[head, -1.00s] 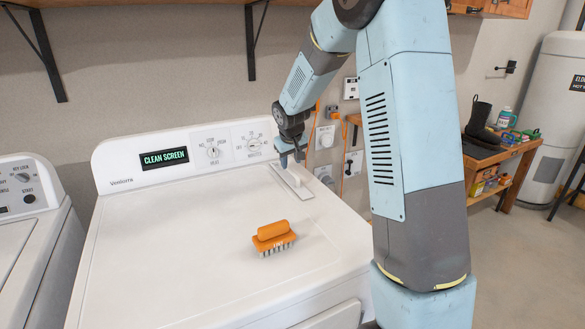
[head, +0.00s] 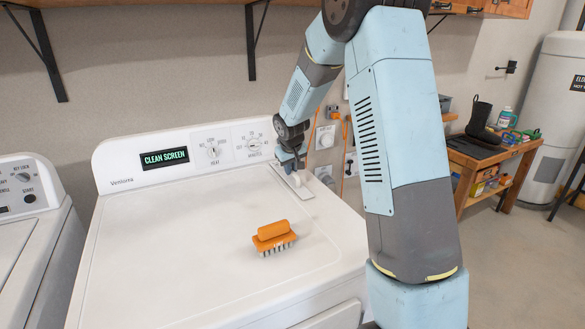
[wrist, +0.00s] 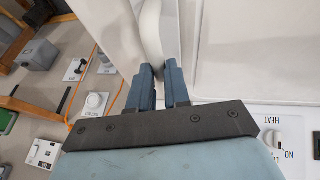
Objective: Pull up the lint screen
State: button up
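The lint screen (head: 307,194) is a flat pale plate in the dryer's top at the back right, below the control panel. Its raised white handle (head: 297,181) also shows as a curved white bar in the wrist view (wrist: 151,35). My gripper (head: 292,168) is down at the handle. In the wrist view its two blue fingers (wrist: 160,72) stand a little apart, with the lower end of the handle between their tips. I cannot tell whether they press on it. The screen's body below the top is hidden.
An orange scrub brush (head: 273,237) lies on the dryer top (head: 180,250), in front of the screen. The control panel (head: 190,157) reads CLEAN SCREEN and rises behind. Another white machine (head: 25,220) stands at left. A wooden bench (head: 490,160) is at right.

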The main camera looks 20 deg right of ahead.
grip_shut()
